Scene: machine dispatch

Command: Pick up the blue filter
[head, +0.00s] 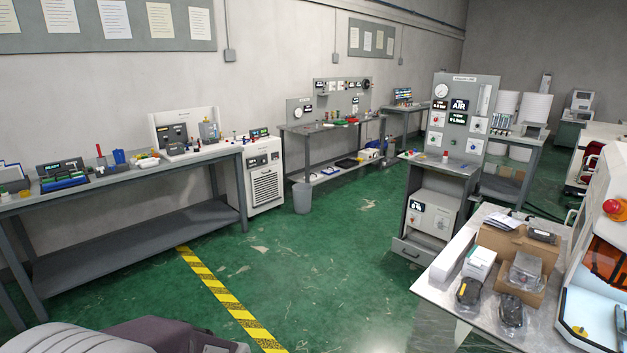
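No thing in view can be surely told as the blue filter. A small upright blue object (119,156) stands on the left workbench (75,191), between a red-tipped item and some white and yellow pieces. It is too small to tell what it is. Neither of my grippers shows in the head view.
Green floor is open in the middle, crossed by a yellow-black stripe (217,292). A grey bin (302,198) stands by the back bench (331,126). A gauge panel cabinet (433,213) stands right of centre. A table (448,282) with boxes and bagged parts is at right.

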